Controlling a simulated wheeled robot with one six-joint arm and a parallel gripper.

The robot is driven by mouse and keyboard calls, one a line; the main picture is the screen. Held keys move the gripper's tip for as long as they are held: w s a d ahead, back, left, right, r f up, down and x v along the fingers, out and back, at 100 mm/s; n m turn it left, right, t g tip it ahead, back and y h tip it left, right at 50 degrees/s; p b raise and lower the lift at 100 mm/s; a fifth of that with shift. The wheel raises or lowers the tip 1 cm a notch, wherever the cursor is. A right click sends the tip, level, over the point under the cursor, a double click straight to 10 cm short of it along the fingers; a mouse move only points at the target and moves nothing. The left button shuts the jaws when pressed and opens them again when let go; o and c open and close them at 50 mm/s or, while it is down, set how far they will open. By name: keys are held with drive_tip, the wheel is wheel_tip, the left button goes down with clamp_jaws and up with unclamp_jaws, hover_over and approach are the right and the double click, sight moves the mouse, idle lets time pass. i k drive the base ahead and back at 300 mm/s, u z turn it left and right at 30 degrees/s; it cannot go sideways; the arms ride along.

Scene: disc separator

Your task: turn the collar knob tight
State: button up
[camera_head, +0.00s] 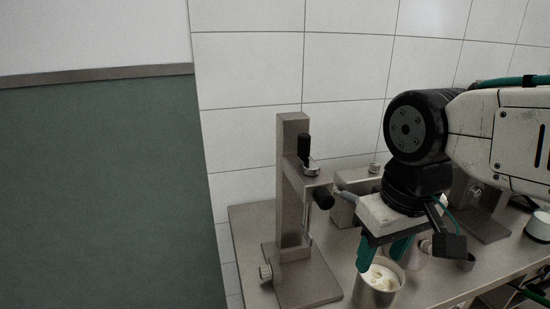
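A grey metal stand (291,205) stands upright at the left of the bench. A black knob (323,198) sticks out to the right from the collar area of its column, the likeliest collar knob. A second black handle (304,147) stands upright above it. How tight the knob is cannot be told. My gripper (384,256) has teal fingers pointing down. It is to the right of and below the black knob, apart from it. The fingers are spread with nothing visible between them, above or behind a metal cup (377,295).
A second cup (416,259) stands behind. A metal box (345,209) with a grey fitting sits right of the stand. A small silver knob (265,272) is low on the stand. The bench's (240,221) back-left corner is bare.

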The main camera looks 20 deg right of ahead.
sight(425, 246)
drive_tip(key=z, duration=0.7)
